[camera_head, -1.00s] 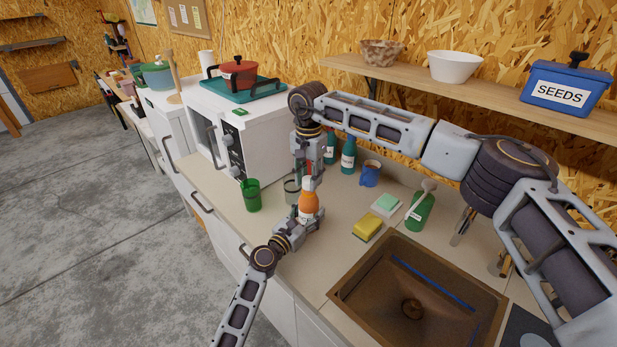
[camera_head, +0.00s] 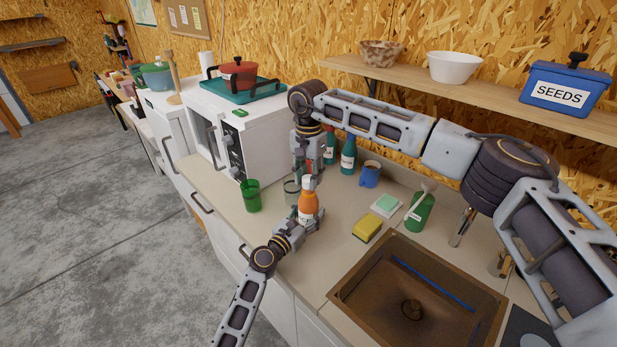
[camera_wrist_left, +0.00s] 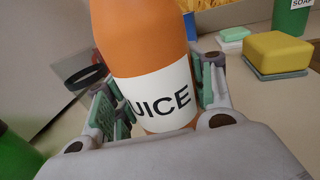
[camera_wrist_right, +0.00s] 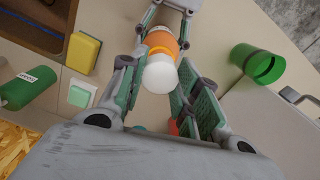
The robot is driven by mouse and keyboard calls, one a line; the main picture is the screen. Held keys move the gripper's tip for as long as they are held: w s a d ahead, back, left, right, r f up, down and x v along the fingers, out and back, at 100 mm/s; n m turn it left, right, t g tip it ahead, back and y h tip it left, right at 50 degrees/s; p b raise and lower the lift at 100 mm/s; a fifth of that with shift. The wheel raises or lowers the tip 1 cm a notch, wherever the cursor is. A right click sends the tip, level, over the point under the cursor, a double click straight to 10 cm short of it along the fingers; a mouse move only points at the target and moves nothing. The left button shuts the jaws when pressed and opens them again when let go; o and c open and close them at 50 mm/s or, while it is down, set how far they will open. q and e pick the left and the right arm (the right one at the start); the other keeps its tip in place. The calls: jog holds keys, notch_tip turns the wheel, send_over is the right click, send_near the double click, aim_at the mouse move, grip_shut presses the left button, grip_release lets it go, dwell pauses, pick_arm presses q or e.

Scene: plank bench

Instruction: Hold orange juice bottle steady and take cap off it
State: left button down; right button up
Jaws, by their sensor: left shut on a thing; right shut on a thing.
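The orange juice bottle (camera_head: 308,203) stands upright on the counter. Its orange body and white label also show in the left wrist view (camera_wrist_left: 140,40). My left gripper (camera_head: 303,218) is shut on the bottle's body from the front, a finger on each side. The white cap (camera_wrist_right: 159,76) is on top of the bottle in the right wrist view, with the orange shoulder (camera_wrist_right: 163,41) just beyond it. My right gripper (camera_head: 308,180) comes down from above and is shut on the cap. I cannot tell whether the cap is loosened.
A green cup (camera_head: 251,196) and a clear glass (camera_head: 291,190) stand left of the bottle. Teal bottles (camera_head: 348,156) and a blue mug (camera_head: 370,174) stand behind. A yellow sponge (camera_head: 367,228), a green soap bottle (camera_head: 420,211) and the sink (camera_head: 345,288) are at the right.

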jog(key=shift+r, duration=0.85)
dwell(0.3)
jog(key=shift+r, duration=2)
pick_arm(q)
jog(key=shift+c, duration=2.4)
grip_release()
jog(key=shift+s, duration=0.1)
jog(key=shift+v, duration=5.95)
